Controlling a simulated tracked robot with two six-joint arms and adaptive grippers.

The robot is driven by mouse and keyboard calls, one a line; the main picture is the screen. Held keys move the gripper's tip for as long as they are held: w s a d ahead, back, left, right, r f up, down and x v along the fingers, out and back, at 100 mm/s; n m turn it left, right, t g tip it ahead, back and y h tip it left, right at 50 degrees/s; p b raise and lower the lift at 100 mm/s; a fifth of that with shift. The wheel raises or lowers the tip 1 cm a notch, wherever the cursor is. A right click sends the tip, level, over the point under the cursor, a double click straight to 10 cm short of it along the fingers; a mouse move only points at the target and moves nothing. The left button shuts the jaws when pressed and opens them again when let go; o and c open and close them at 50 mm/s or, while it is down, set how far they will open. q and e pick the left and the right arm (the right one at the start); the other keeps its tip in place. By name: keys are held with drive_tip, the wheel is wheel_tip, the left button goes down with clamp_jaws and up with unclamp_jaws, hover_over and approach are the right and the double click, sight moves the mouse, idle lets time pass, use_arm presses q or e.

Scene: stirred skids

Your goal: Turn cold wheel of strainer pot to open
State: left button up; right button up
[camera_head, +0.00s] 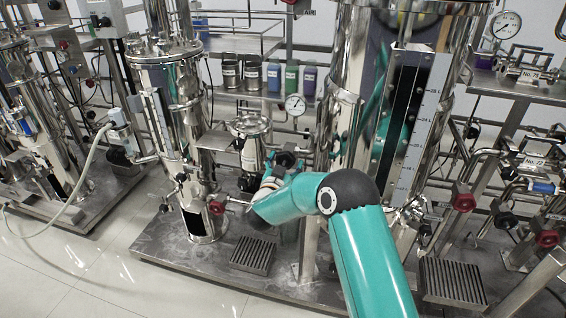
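My teal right arm comes in from the bottom and bends left at a dark elbow. My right gripper (286,160) is small and dark beyond the wrist, in front of the pipework; its fingers cannot be made out. A small steel pot with a lid (250,128), perhaps the strainer pot, stands just left of and behind it. I cannot tell which wheel is the cold wheel, nor whether the gripper touches one. A red valve handle (216,207) shows low on the left, apart from the gripper. My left gripper is not in view.
A tall steel vessel with a level scale (408,130) stands right of the pot, a slimmer vessel (172,110) on the left. Red valve wheels (463,197) and pipes crowd the right.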

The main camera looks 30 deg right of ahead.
drive_tip(key=shift+r, duration=0.15)
drive_tip(key=shift+s+a, duration=0.15)
drive_tip(key=shift+a, duration=0.05)
drive_tip(key=v, duration=1.1)
drive_tip(key=shift+s, duration=0.2)
